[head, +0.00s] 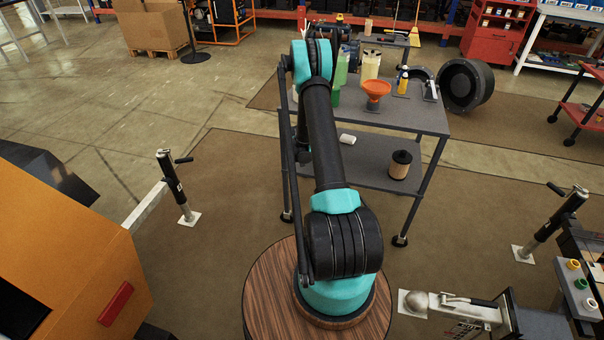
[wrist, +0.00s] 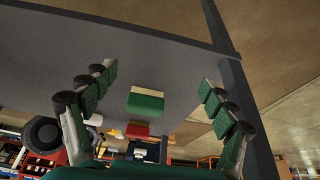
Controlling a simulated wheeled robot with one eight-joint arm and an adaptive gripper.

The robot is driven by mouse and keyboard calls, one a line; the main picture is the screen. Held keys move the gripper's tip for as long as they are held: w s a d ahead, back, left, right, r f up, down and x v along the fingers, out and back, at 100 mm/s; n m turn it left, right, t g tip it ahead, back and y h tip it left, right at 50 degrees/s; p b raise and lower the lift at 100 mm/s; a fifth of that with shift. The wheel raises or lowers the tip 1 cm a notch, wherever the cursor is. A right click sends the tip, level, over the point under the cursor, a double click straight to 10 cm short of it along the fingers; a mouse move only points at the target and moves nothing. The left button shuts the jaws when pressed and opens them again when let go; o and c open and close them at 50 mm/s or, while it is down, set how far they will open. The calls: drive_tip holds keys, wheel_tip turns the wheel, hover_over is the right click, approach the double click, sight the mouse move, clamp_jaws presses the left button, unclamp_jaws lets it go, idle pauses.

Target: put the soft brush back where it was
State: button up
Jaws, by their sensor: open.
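In the wrist view, a block with a green side and a cream side (wrist: 145,102) sits against the grey surface. It may be the soft brush, but I cannot tell for sure. My gripper (wrist: 160,96) is open, with green-padded fingers to either side of the block and a gap on both sides. The head view does not clearly show my gripper, as my arm covers it. A small white block (head: 347,139) lies on the lower shelf of the grey cart (head: 425,116) in the head view.
An orange funnel (head: 376,90), a cream jug (head: 371,64) and a yellow bottle (head: 403,82) stand on the cart top. A dark-topped tan can (head: 400,165) stands on its lower shelf. A black drum (head: 466,85) is to the right.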

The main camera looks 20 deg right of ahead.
drive_tip(key=s+a+r+n, duration=0.1)
drive_tip(key=s+a+r, duration=0.3)
drive_tip(key=r, duration=0.5)
drive_tip(key=s+a+r+n+y, duration=0.1)
drive_tip(key=s+a+r, duration=0.2)
drive_tip(key=s+r, duration=0.4)
drive_tip(key=s+a+r+n, duration=0.1)
drive_tip(key=s+a+r, duration=0.25)
drive_tip(key=r, duration=0.65)
drive_tip(key=s+a+r+n, duration=0.1)
drive_tip(key=s+a, duration=0.1)
drive_tip(key=s, duration=0.7)
drive_tip(key=s+a+r+n+y, duration=0.1)
drive_tip(key=s+a, duration=0.1)
drive_tip(key=s, duration=0.6)
drive_tip(key=s+a+r+n, duration=0.1)
drive_tip(key=s+a+r, duration=0.1)
drive_tip(key=s, duration=0.7)
drive_tip(key=shift+s+a+n+y, duration=0.3)
drive_tip(key=shift+a, duration=0.05)
drive_tip(key=shift+r, duration=0.1)
drive_tip(key=shift+c, duration=0.6)
